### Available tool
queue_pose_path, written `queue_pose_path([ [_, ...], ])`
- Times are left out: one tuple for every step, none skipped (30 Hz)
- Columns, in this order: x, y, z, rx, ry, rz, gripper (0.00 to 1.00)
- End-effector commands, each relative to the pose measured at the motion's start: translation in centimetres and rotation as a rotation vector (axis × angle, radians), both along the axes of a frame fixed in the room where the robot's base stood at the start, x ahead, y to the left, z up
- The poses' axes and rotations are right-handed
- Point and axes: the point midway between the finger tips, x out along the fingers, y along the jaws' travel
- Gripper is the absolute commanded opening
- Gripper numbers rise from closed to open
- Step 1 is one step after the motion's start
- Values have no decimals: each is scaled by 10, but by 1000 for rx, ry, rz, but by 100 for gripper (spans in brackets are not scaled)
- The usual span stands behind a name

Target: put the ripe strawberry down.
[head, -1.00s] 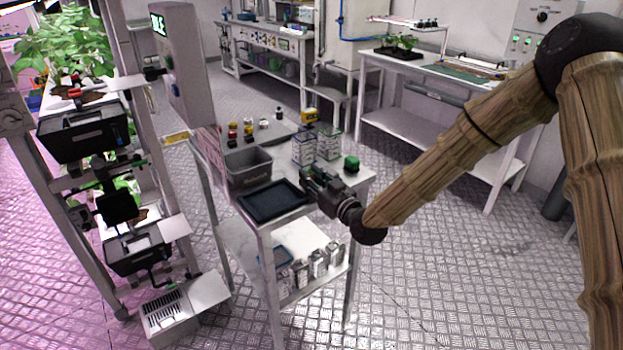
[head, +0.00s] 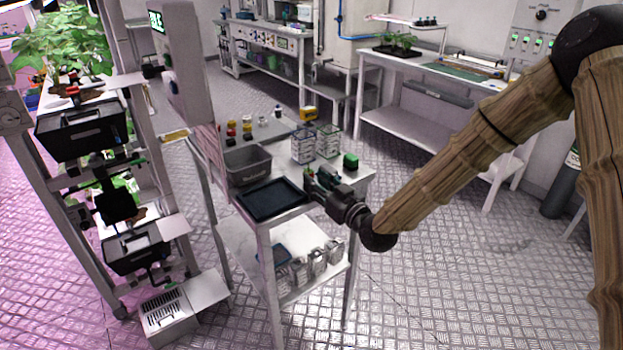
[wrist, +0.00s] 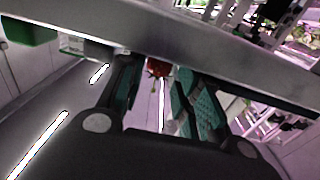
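A ripe red strawberry (wrist: 158,68) with a green stem shows between my fingers in the wrist view. In the head view, my gripper (head: 314,184) is low at the right side of a dark flat tray (head: 272,199) on the white table (head: 330,190). The strawberry cannot be made out there. I cannot tell whether it touches anything below.
A grey bin (head: 247,166) stands behind the tray. Small coloured jars (head: 247,130) are at the back. A plant rack (head: 160,200) rises at the left. The lower shelf holds several small containers (head: 318,262).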

Motion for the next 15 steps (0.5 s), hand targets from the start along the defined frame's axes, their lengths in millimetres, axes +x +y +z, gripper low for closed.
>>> queue_pose_path([
  [-8,-7,-1,1,1,-1,34],
  [-13,-10,-1,1,1,-1,34],
  [-19,-14,-1,2,1,-1,34],
  [-24,-17,-2,1,2,-1,34],
  [-28,-21,-2,1,2,-1,34],
  [-34,-25,-2,2,1,-1,34],
  [-38,-28,-1,2,0,-1,34],
  [-42,-30,-2,2,0,-1,34],
  [-47,-34,-2,2,1,0,34],
  [-51,-36,-3,0,1,-1,34],
  [-54,-39,-3,0,1,-1,34],
  [-57,-42,-2,1,1,-1,34],
  [-60,-43,-2,1,1,-1,34],
  [-62,-45,-2,1,0,-1,34],
  [-64,-47,-2,1,-2,-1,34],
])
